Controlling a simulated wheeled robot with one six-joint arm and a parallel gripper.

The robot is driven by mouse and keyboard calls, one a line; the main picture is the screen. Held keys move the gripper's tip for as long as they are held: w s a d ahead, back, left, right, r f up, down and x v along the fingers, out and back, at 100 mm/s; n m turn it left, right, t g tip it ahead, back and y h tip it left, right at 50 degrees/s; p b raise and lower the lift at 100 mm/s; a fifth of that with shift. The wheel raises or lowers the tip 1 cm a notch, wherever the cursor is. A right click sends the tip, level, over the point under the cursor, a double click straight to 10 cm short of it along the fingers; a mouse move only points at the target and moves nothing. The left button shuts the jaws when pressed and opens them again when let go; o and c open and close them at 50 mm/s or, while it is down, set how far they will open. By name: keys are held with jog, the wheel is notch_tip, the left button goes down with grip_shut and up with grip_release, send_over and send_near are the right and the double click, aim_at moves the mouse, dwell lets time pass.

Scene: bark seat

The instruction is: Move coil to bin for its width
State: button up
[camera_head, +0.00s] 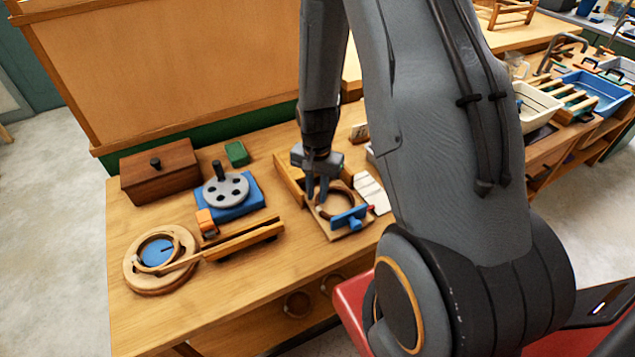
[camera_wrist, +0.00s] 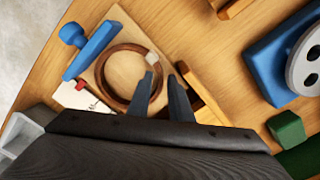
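A dark brown coil (camera_head: 326,213) lies as a ring on a light wooden board (camera_head: 347,236) with a blue clamp-like part (camera_head: 349,218) at its front. In the wrist view the coil (camera_wrist: 103,82) surrounds bare wood, and a small pale piece sits at its upper right rim. My gripper (camera_head: 317,192) points down at the coil's back left side. In the wrist view its fingers (camera_wrist: 161,77) are apart, one over the coil's right rim and the other just to the right. I cannot tell whether they touch it. No bin is clearly identifiable.
A blue block with a grey holed disc (camera_head: 226,188), a wooden bar (camera_head: 243,240) and a round wooden dial (camera_head: 160,252) stand left on the bench. A brown lidded box (camera_head: 160,171) and a green block (camera_head: 236,153) are behind. Ring shapes (camera_head: 297,304) show below the bench.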

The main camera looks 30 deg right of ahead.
jog(key=shift+f, duration=0.6)
grip_shut()
jog(key=shift+w, duration=0.1)
jog(key=shift+w, duration=0.8)
jog(key=shift+o, duration=1.6)
grip_release()
jog(key=shift+s, duration=0.15)
